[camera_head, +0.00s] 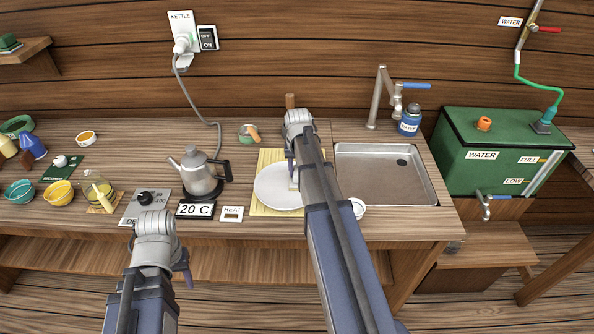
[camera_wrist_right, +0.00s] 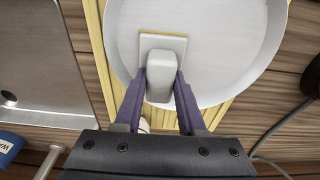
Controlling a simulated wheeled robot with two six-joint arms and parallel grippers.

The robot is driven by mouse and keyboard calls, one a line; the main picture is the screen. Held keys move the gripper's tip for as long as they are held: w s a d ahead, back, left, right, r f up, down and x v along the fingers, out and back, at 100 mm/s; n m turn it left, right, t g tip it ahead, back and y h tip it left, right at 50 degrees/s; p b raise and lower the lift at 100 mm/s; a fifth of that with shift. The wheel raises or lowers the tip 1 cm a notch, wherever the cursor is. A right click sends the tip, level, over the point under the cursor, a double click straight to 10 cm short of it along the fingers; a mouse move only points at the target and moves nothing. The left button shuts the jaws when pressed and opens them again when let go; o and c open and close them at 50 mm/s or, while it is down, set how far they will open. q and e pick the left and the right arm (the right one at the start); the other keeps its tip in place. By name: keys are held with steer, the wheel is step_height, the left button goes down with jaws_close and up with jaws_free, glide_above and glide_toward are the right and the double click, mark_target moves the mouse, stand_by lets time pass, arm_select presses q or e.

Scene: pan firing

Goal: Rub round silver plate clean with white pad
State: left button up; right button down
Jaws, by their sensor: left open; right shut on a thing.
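The round silver plate (camera_head: 272,186) lies on a yellow slatted mat (camera_head: 263,211) left of the sink; my right arm covers its right part. In the right wrist view the plate (camera_wrist_right: 228,50) looks pale and smooth. The white pad (camera_wrist_right: 148,43) is a square with a block handle (camera_wrist_right: 164,74), and it lies over the plate's inner surface; contact is hard to judge. My right gripper (camera_wrist_right: 161,88) is shut on the handle. In the head view its fingers are hidden behind the arm. My left gripper (camera_head: 183,274) is open and empty low in front of the counter.
A kettle (camera_head: 200,176) stands left of the plate, with "20 C" (camera_head: 194,210) and "HEAT" (camera_head: 231,214) signs in front. The steel sink (camera_head: 385,180) is to the right. Several bowls and bottles crowd the left of the counter. A green water tank (camera_head: 490,150) stands far right.

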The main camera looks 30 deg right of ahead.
steer(key=shift+w, duration=0.1)
steer(key=shift+w+a, duration=0.45)
steer(key=shift+a, duration=0.25)
steer(key=shift+s+d, duration=0.1)
steer(key=shift+s+d, duration=0.4)
steer(key=shift+d, duration=0.25)
steer(key=shift+w+a, duration=0.1)
steer(key=shift+a, duration=0.05)
steer(key=shift+w+a, duration=0.35)
steer(key=shift+a, duration=0.3)
steer(key=shift+s+d, duration=0.1)
steer(key=shift+d, duration=0.05)
steer(key=shift+s+d, duration=0.35)
steer(key=shift+d, duration=0.3)
steer(key=shift+a, duration=0.1)
